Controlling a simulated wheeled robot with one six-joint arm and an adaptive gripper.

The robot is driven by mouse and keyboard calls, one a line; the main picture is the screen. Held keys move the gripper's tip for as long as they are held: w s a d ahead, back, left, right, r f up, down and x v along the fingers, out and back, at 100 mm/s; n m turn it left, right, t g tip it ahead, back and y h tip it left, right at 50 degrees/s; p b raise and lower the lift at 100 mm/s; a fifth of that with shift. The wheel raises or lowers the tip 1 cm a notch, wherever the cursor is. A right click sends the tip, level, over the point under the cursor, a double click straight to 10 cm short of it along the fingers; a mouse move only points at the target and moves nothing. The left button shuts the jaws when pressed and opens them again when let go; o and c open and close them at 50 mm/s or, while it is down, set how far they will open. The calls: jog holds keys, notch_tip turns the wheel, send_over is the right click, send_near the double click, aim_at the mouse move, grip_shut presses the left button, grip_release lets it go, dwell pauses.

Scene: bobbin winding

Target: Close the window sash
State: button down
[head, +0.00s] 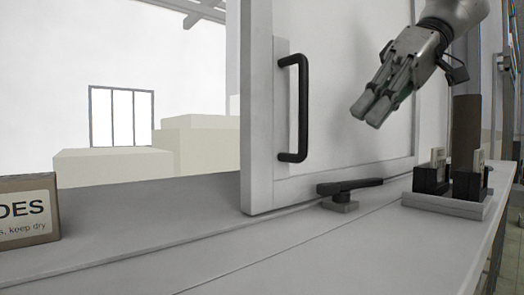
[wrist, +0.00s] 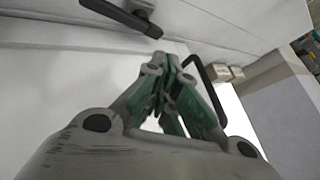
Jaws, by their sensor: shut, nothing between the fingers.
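The window sash (head: 262,110) is a white sliding panel standing upright on the sill track. Its left edge stands at about mid-picture in the head view, and the space to its left is open. A black bar handle (head: 303,108) is fixed upright near that edge; it also shows in the wrist view (wrist: 195,72), partly behind the fingers. My gripper (head: 370,108) is shut and empty, in front of the sash panel to the right of the handle, apart from the handle. In the wrist view its fingers (wrist: 172,66) are together.
A black lever latch (head: 350,186) sits on the sill below the sash; it also shows in the wrist view (wrist: 125,14). A grey tray (head: 446,205) with black holders stands on the right. A labelled box (head: 28,212) is at far left.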

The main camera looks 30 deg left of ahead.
jog(key=x, duration=1)
jog(key=shift+s+a+r, duration=0.15)
jog(key=shift+s+r, duration=0.05)
jog(key=shift+r, duration=0.05)
jog(key=s, duration=0.1)
jog(key=s+a, duration=0.1)
jog(key=s, duration=0.1)
jog(key=shift+a, duration=0.15)
jog(key=shift+s+a+r, duration=0.15)
jog(key=shift+s+a, duration=0.05)
jog(key=shift+s, duration=0.2)
jog(key=s+a, duration=0.6)
jog(key=s, duration=1.1)
jog(key=s+a, duration=0.7)
jog(key=s, duration=1.1)
jog(key=s+a, duration=0.6)
jog(key=s, duration=1.2)
jog(key=shift+s+a, duration=0.15)
jog(key=shift+s, duration=0.1)
